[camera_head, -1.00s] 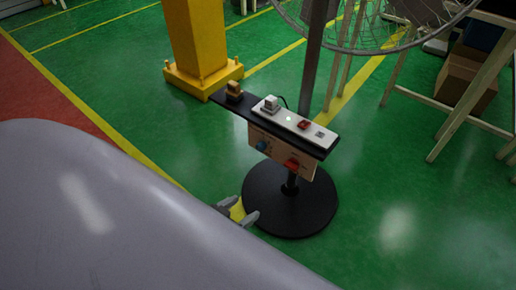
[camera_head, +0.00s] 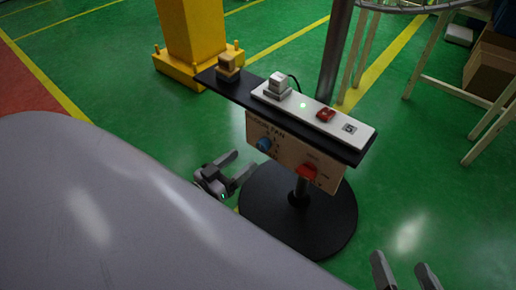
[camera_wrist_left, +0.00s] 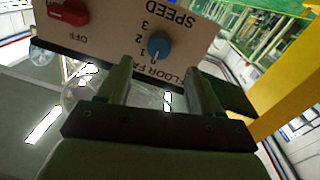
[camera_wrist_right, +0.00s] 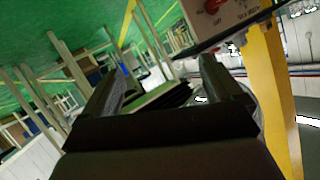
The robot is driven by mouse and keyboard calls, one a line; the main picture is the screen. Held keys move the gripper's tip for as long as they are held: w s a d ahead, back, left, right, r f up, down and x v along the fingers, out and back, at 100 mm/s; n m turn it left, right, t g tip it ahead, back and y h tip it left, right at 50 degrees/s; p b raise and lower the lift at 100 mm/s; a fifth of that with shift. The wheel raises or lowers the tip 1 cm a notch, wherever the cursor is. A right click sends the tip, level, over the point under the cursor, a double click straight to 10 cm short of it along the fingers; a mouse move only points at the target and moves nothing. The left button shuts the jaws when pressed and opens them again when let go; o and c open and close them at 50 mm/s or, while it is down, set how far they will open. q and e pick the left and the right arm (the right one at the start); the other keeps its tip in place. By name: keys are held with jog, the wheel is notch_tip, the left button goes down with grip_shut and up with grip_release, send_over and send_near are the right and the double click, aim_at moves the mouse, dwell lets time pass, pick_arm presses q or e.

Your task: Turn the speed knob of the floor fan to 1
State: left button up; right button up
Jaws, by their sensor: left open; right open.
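The blue speed knob (camera_head: 264,144) is on the front of a beige panel (camera_head: 284,151) below a black shelf on the fan's stand. In the left wrist view the knob (camera_wrist_left: 158,45) sits beside the numbers 1, 2, 3 and the word SPEED; I cannot surely read its setting. My left gripper (camera_head: 238,164) is open and empty, below and left of the knob. In the left wrist view its fingers (camera_wrist_left: 158,75) point towards the panel, with the knob beyond their tips, apart from them. My right gripper (camera_head: 400,264) is open and empty at the lower right, away from the panel.
A red switch (camera_head: 307,172) is on the same panel, right of the knob. The shelf carries a white strip (camera_head: 303,109) with several controls. The round black base (camera_head: 335,222) stands below, a yellow column (camera_head: 190,35) behind.

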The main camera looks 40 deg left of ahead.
aim_at(260, 147)
pick_arm(q)
jog(key=shift+w+d+b, duration=0.2)
jog(key=shift+w+b, duration=0.15)
jog(key=shift+w, duration=0.8)
jog(key=shift+w+d+b, duration=0.25)
jog(key=shift+w+b, duration=0.1)
jog(key=shift+w, duration=0.8)
jog(key=shift+w+d+b, duration=0.2)
jog(key=shift+w+b, duration=0.15)
jog(key=shift+w, duration=0.8)
jog(key=c, duration=1.1)
